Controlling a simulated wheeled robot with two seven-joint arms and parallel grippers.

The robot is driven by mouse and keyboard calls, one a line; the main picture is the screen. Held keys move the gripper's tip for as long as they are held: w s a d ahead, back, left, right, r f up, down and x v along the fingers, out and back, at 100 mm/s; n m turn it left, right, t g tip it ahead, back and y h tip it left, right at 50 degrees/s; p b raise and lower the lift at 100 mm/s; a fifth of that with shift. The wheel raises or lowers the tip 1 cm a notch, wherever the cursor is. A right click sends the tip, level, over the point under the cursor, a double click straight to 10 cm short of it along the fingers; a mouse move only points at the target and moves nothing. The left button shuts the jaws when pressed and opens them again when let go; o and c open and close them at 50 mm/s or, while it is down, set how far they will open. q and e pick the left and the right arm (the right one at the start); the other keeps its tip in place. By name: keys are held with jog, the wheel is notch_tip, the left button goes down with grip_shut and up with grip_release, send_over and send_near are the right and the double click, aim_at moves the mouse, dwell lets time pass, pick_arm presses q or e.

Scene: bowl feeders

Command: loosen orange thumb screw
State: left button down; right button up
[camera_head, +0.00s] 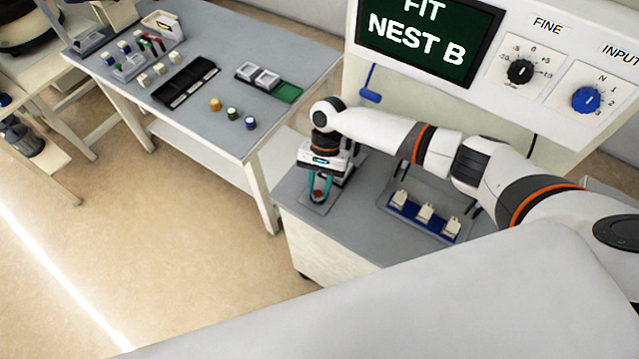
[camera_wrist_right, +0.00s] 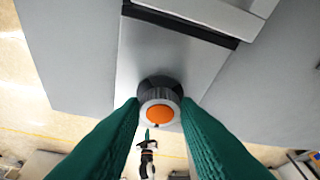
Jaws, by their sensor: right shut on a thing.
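The orange thumb screw (camera_wrist_right: 160,113) has a round orange cap in a grey knurled ring. It sits on a grey plate (camera_wrist_right: 165,65) on the bench and shows small in the head view (camera_head: 317,198). My right gripper (camera_wrist_right: 159,108) points down at it, with one green finger on each side of the knurled ring, shut on it. In the head view my right gripper (camera_head: 319,186) is at the left end of the bench. The screw's shaft is hidden below its head. My left gripper is not in view.
A blue rack (camera_head: 424,217) with white blocks stands right of my gripper. Behind are a panel with a screen (camera_head: 428,35) reading "FIT NEST B", a black dial (camera_head: 520,72) and a blue dial (camera_head: 586,99). A table (camera_head: 205,120) with trays and small parts stands left.

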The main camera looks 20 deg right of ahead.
jog(key=n, duration=0.1)
jog(key=n+h+p, duration=0.1)
jog(key=n, duration=0.1)
jog(key=shift+w+a+r+g, duration=0.1)
jog(key=shift+a+g, duration=0.1)
jog(key=shift+g, duration=0.2)
jog(key=n+h, duration=0.1)
jog(key=n, duration=0.1)
jog(key=n+h+p, duration=0.1)
jog(key=n, duration=0.2)
jog(key=shift+a, duration=0.2)
jog(key=n+p, duration=0.1)
jog(key=n, duration=0.1)
jog(key=n+h, duration=0.1)
jog(key=n, duration=0.1)
jog(key=shift+a+h+p, duration=0.15)
jog(key=shift+h+p, duration=0.15)
jog(key=shift+p, duration=0.1)
jog(key=shift+a+n+t+h+p, duration=0.15)
jog(key=shift+n+t+h+p, duration=0.35)
jog(key=shift+n, duration=1.2)
jog(key=o, duration=1)
jog(key=shift+c, duration=0.2)
